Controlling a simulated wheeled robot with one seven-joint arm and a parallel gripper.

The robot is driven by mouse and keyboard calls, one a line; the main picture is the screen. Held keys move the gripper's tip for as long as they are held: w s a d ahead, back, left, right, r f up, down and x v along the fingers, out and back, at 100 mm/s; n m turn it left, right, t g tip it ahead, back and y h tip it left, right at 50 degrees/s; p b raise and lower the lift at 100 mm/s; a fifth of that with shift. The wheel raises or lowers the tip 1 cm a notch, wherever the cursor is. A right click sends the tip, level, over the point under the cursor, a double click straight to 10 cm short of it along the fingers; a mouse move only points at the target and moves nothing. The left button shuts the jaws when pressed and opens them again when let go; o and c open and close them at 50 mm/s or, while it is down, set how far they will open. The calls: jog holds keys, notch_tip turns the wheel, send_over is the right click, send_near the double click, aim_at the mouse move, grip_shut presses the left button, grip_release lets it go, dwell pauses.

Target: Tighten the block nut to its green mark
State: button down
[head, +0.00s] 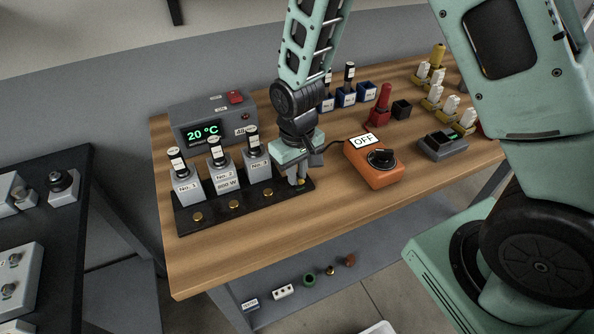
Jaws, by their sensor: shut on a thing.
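My gripper (294,172) points down at the right end of a black base strip (222,216), right of the No. 3 block (257,168). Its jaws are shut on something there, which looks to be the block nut. The jaws hide most of it, so its shape and turn cannot be told. A small brass knob (301,182) shows just below the jaws. No green mark can be made out. The No. 1 block (187,189) and No. 2 block (223,179) stand on the same strip, each with a black-topped tool upright in it.
A grey box (213,121) reading 20 °C stands behind the blocks. An orange switch box (374,164) marked OFF sits close right of my gripper. The front wooden tabletop (235,254) is clear.

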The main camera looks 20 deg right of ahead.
dwell(0.4)
jog(key=c, duration=1.4)
grip_release()
jog(key=shift+o, duration=0.2)
notch_tip(320, 180, up, 17)
jog(key=b, duration=0.1)
jog(key=shift+r, duration=0.2)
